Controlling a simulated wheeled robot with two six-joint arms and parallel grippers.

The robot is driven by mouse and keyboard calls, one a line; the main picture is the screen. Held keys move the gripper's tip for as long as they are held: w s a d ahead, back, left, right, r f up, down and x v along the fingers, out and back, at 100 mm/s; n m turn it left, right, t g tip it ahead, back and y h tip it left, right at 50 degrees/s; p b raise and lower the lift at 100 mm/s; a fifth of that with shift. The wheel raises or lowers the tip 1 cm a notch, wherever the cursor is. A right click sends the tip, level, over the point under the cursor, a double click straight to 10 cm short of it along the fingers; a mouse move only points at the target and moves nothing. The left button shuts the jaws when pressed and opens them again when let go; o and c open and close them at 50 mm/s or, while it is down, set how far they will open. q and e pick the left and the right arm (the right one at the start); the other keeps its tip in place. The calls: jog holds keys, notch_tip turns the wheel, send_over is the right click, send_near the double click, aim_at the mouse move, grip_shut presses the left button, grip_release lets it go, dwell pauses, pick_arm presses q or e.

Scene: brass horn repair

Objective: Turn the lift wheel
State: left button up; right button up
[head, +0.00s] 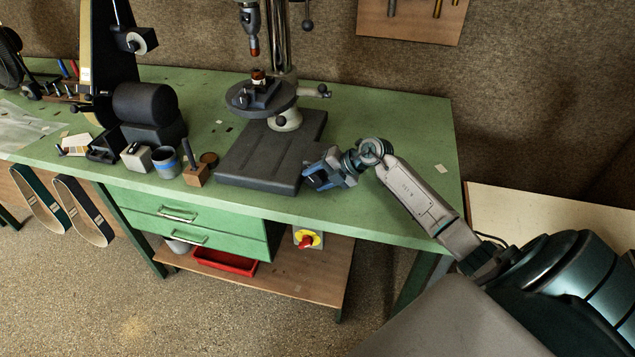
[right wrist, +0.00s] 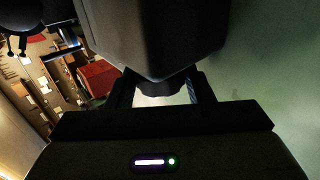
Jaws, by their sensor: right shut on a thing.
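My right gripper (head: 325,172) is low over the front of the green bench, beside the right side of the drill press's dark base (head: 262,165). In the right wrist view (right wrist: 165,95) its two fingers stand apart with a dark part (right wrist: 172,84) between them, and it is shut on that part. I cannot tell what the part belongs to. A large dark grey block fills the view above it. No wheel is clearly visible; a dark-knobbed crank (head: 322,91) sticks out right of the press's round table (head: 262,100), apart from my gripper. My left gripper is not in view.
A dark cylinder (head: 145,104) on a machine stands on the left of the green bench (head: 390,110). A blue-banded cup (head: 166,162) and a wooden block with a peg (head: 195,176) stand near the front edge. The bench right of the press is mostly clear.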

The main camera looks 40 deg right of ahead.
jog(key=t+y+b, duration=0.1)
jog(key=b, duration=0.2)
jog(key=f+t+y+b, duration=0.1)
jog(key=t+b, duration=0.1)
jog(key=b, duration=0.2)
jog(key=shift+s+d+y, duration=0.1)
jog(key=shift+s+y, duration=0.05)
jog(key=shift+y, duration=0.15)
jog(key=shift+t+b, duration=0.35)
jog(key=shift+t, duration=0.05)
jog(key=shift+r+y, duration=0.15)
jog(key=shift+y, duration=0.15)
jog(key=o, duration=0.9)
jog(key=shift+c, duration=0.2)
jog(key=shift+o, duration=0.6)
jog(key=shift+r, duration=0.1)
